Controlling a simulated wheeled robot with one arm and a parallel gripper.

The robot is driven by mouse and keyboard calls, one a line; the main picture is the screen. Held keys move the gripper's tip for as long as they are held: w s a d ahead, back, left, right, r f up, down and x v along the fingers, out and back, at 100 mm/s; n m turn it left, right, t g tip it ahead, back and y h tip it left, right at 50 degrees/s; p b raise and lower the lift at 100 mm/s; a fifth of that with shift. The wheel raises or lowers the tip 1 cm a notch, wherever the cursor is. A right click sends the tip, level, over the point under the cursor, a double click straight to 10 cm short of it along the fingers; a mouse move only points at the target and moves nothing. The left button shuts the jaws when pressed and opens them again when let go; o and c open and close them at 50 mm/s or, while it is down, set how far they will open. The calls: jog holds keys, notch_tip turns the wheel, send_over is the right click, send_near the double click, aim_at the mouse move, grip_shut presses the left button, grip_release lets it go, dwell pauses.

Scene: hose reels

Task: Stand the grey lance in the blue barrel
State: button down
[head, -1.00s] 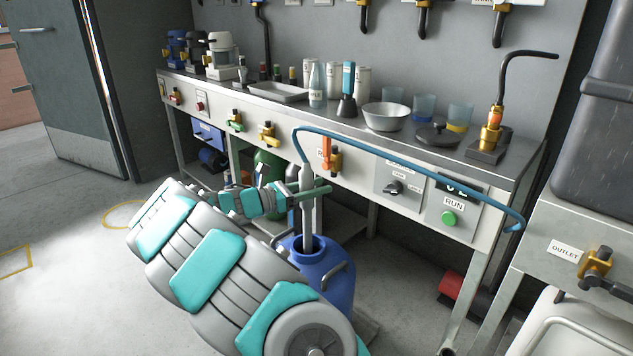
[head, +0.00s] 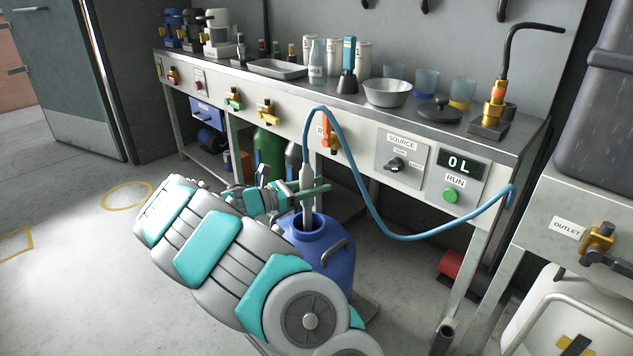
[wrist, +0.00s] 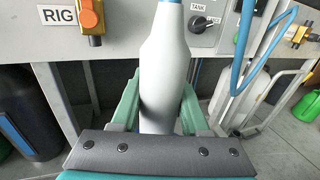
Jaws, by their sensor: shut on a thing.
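The grey lance (head: 307,180) is held upright over the blue barrel (head: 331,262), its lower tube inside the barrel's round mouth. How deep its tip reaches is hidden. A blue hose runs from its top, sagging to the bench front at the right. My gripper (head: 308,191) is closed around the lance's thick upper body, just above the barrel's mouth. In the wrist view the lance's pale body (wrist: 166,85) stands between the two green fingers.
A steel workbench (head: 350,130) runs behind the barrel, with bowls, bottles and cups on top. Its front carries a SOURCE switch, a display reading 0L and a green RUN button (head: 450,195). A side bench with an OUTLET tap (head: 597,240) stands right. Floor at left is clear.

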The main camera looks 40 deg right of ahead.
jog(key=shift+f, duration=0.15)
jog(key=shift+c, duration=1.6)
grip_release()
jog(key=v, duration=0.7)
jog(key=shift+a, duration=0.4)
jog(key=shift+w+a, duration=0.15)
